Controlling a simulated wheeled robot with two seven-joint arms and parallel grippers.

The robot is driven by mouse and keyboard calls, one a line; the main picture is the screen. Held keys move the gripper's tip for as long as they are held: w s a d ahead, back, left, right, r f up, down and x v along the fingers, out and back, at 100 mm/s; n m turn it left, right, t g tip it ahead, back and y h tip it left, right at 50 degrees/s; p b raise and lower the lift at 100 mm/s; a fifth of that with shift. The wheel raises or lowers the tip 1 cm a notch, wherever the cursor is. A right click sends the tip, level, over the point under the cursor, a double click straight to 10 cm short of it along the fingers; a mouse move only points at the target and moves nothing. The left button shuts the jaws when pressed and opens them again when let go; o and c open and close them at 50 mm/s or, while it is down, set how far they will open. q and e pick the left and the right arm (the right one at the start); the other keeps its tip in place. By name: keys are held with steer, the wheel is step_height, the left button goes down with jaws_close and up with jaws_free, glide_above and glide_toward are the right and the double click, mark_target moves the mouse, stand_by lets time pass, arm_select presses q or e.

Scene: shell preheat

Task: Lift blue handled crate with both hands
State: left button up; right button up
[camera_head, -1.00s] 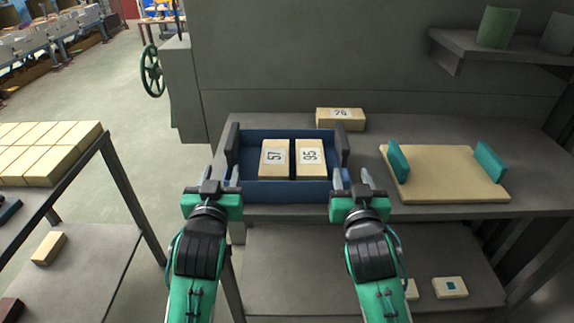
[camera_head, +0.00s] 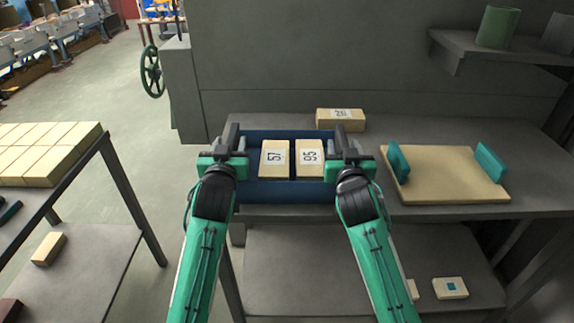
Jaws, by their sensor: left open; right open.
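The blue crate (camera_head: 290,191) sits on the grey bench, with dark handles on its left and right sides. Two tan blocks lie inside it, marked 57 (camera_head: 274,158) and 95 (camera_head: 310,158). My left gripper (camera_head: 231,143) is open at the left handle, and my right gripper (camera_head: 346,143) is open at the right handle. The grippers and wrists cover much of both handles, so I cannot tell whether the fingers touch them.
A tan board (camera_head: 445,178) with two teal handles lies to the right on the bench. Another tan block (camera_head: 340,120) stands behind the crate. A shelf with a green cup (camera_head: 497,27) is at upper right. A rack of tan blocks (camera_head: 45,150) stands at left.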

arm_select(q)
steer(key=shift+w, duration=1.05)
arm_select(e)
steer(key=shift+w, duration=1.05)
arm_select(q)
jaws_close()
arm_select(e)
jaws_close()
arm_select(q)
steer(key=shift+r, duration=0.15)
arm_select(e)
steer(key=shift+r, duration=0.2)
